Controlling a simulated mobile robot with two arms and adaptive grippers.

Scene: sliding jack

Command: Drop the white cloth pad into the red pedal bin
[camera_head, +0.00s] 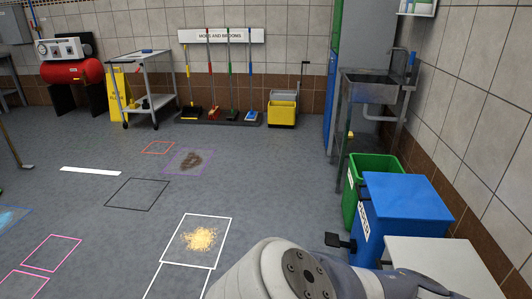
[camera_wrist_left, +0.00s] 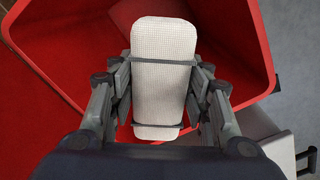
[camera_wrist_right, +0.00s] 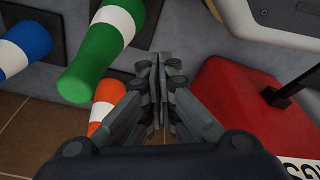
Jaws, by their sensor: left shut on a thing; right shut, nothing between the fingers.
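The white cloth pad (camera_wrist_left: 163,45) is held lengthwise between the fingers of my left gripper (camera_wrist_left: 162,80) in the left wrist view, with dark bands across it. The red pedal bin (camera_wrist_left: 255,45) shows beneath, its open mouth framing the pad. The pad appears over the opening, clear of the rim; its height above is hard to judge. My right gripper (camera_wrist_right: 156,75) is shut and empty. In the right wrist view a red box with a white label (camera_wrist_right: 245,115) is at the right, perhaps the same bin. Neither gripper nor the red bin shows in the head view.
A blue bin (camera_head: 408,200), a green bin (camera_head: 375,162) and a pale lid (camera_head: 440,262) line the right wall in the head view. Green (camera_wrist_right: 100,55), blue (camera_wrist_right: 25,45) and orange (camera_wrist_right: 105,105) banded cylinders are near my right gripper. The middle floor is open.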

